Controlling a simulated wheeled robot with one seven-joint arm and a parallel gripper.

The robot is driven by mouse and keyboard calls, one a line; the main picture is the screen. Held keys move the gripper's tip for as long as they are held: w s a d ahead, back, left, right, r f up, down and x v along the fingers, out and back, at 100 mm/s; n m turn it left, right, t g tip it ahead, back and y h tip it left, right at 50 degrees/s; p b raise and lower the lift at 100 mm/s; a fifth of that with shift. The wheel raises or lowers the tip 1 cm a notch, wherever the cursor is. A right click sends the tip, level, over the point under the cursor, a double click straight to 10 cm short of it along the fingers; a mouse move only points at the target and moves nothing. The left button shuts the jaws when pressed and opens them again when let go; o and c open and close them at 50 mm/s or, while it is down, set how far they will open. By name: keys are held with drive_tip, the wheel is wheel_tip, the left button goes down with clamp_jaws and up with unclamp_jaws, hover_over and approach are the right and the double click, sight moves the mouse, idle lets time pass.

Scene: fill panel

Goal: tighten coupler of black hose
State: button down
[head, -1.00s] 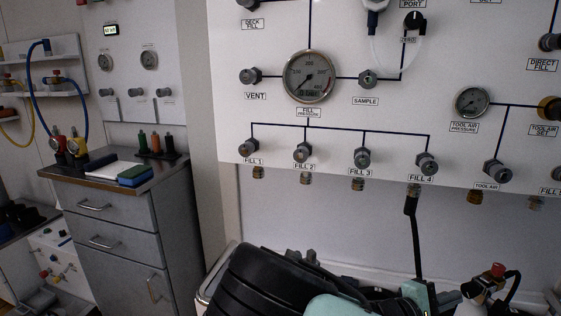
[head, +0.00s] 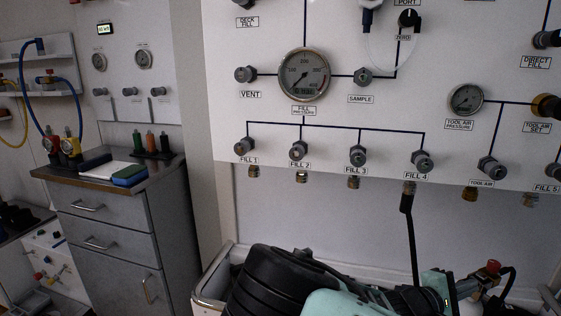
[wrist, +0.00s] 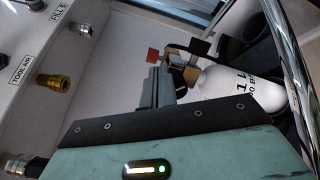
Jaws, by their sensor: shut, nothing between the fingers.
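The black hose (head: 411,232) hangs from the outlet under FILL 4, its upper end at the metal coupler (head: 409,188). In the wrist view the coupler (wrist: 15,165) shows at the lower left edge, with the hose's black end (wrist: 38,166) beside it. How tight the coupler is cannot be told. The hose's lower part goes out of sight behind my arm. My teal gripper (wrist: 158,85) is shut and empty, its dark fingers apart from the coupler. In the head view the gripper body is low at the right, below FILL 4; its fingertips are not clear there.
A white cylinder (head: 467,291) with a red-knobbed valve (head: 493,266) stands close to my gripper. The panel (head: 330,120) carries several knobs, with other outlets beside FILL 4, including brass TOOL AIR (wrist: 54,82). A chrome rail (wrist: 290,75) crosses the wrist view's right side.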

drive_tip(key=shift+w+a+f, duration=0.15)
drive_tip(key=shift+w+f, duration=0.15)
drive_tip(key=shift+f, duration=0.25)
idle(0.9)
drive_tip(key=shift+s+f+p, duration=0.25)
drive_tip(key=shift+p, duration=0.65)
drive_tip(key=shift+s+f+p, duration=0.15)
drive_tip(key=shift+f+p, duration=0.3)
drive_tip(key=shift+p, duration=0.15)
drive_tip(key=shift+s+r, duration=0.1)
idle(0.5)
drive_tip(key=v, duration=0.3)
drive_tip(key=p+v, duration=0.1)
drive_tip(key=v, duration=0.1)
drive_tip(key=shift+s+a, duration=0.25)
drive_tip(key=shift+s, duration=0.15)
